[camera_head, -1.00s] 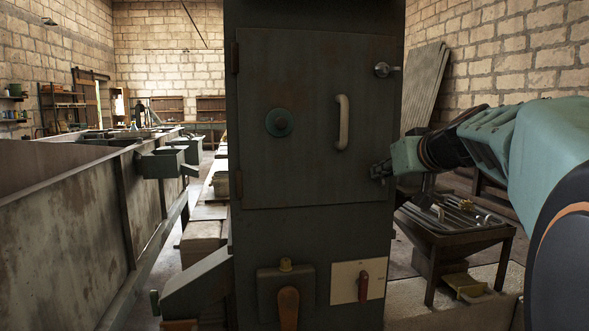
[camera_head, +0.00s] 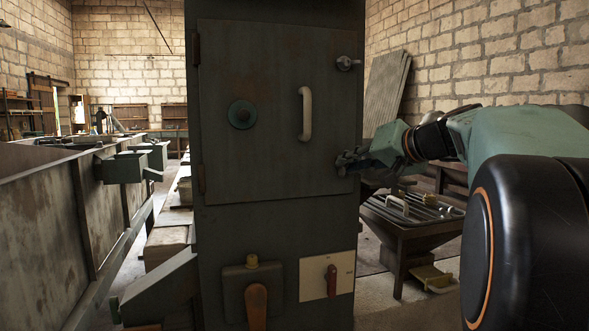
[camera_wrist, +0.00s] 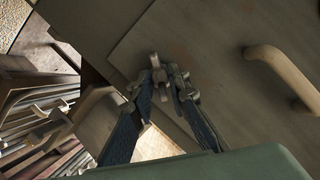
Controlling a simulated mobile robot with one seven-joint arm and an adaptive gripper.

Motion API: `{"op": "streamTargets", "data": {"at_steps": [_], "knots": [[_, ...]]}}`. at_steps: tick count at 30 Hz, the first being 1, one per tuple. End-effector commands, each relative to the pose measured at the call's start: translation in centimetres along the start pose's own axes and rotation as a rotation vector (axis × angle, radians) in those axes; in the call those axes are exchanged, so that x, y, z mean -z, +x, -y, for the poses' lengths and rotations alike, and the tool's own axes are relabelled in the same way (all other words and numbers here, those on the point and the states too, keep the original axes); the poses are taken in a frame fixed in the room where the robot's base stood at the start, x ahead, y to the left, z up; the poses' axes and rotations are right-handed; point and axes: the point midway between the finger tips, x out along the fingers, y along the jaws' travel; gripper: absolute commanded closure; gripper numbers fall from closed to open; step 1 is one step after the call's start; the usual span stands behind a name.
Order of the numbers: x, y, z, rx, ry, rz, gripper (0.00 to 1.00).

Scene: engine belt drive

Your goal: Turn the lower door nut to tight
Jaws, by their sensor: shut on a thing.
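The door (camera_head: 270,110) of the dark cabinet is closed in the head view. The lower door nut sits at the door's lower right edge. In the wrist view the nut (camera_wrist: 155,60) shows as a small metal piece at the fingertips. My gripper (camera_head: 350,161) is at that spot, and in the wrist view my gripper (camera_wrist: 163,80) is shut on the nut. The fingers hide much of the nut in the head view. The upper door nut (camera_head: 346,63) is a metal piece at the door's upper right edge.
A pale door handle (camera_head: 306,114) stands out left of my gripper. A red switch (camera_head: 331,281) on a white panel is below.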

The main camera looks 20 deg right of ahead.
Motion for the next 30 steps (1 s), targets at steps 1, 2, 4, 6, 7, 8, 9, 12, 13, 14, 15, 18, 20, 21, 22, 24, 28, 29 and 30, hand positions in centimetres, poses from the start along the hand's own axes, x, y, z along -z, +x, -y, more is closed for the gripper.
{"op": "streamTargets", "data": {"at_steps": [1, 2, 4, 6, 7, 8, 9, 12, 13, 14, 15, 18, 20, 21, 22, 24, 28, 29, 30], "knots": [[0.03, 0.04, -0.21, 0.017, 0.043, -0.005, 1.0], [0.02, 0.04, -0.26, 0.028, 0.069, -0.004, 1.0], [0.0, 0.06, -0.32, 0.054, 0.131, -0.004, 1.0], [0.02, 0.03, -0.37, 0.079, 0.193, -0.005, 1.0], [0.02, 0.02, -0.39, 0.091, 0.219, -0.005, 1.0], [0.02, 0.03, -0.45, 0.101, 0.246, -0.005, 1.0], [0.01, 0.03, -0.48, 0.116, 0.281, -0.005, 1.0], [-0.02, 0.06, -0.56, 0.152, 0.368, -0.005, 1.0], [-0.03, 0.05, -0.54, 0.164, 0.395, -0.005, 1.0], [-0.04, 0.05, -0.57, 0.175, 0.42, -0.005, 1.0], [-0.03, 0.06, -0.59, 0.189, 0.456, -0.006, 1.0], [-0.08, 0.07, -0.67, 0.225, 0.541, -0.005, 1.0], [-0.09, 0.08, -0.74, 0.245, 0.591, -0.006, 1.0], [-0.1, 0.08, -0.75, 0.259, 0.622, -0.006, 1.0], [-0.14, 0.09, -0.76, 0.268, 0.645, -0.005, 1.0], [-0.16, 0.09, -0.78, 0.289, 0.696, -0.005, 1.0], [-0.15, 0.1, -0.79, 0.323, 0.776, -0.006, 1.0], [-0.15, 0.09, -0.78, 0.331, 0.793, -0.007, 1.0], [-0.17, 0.1, -0.79, 0.339, 0.813, -0.006, 1.0]]}}
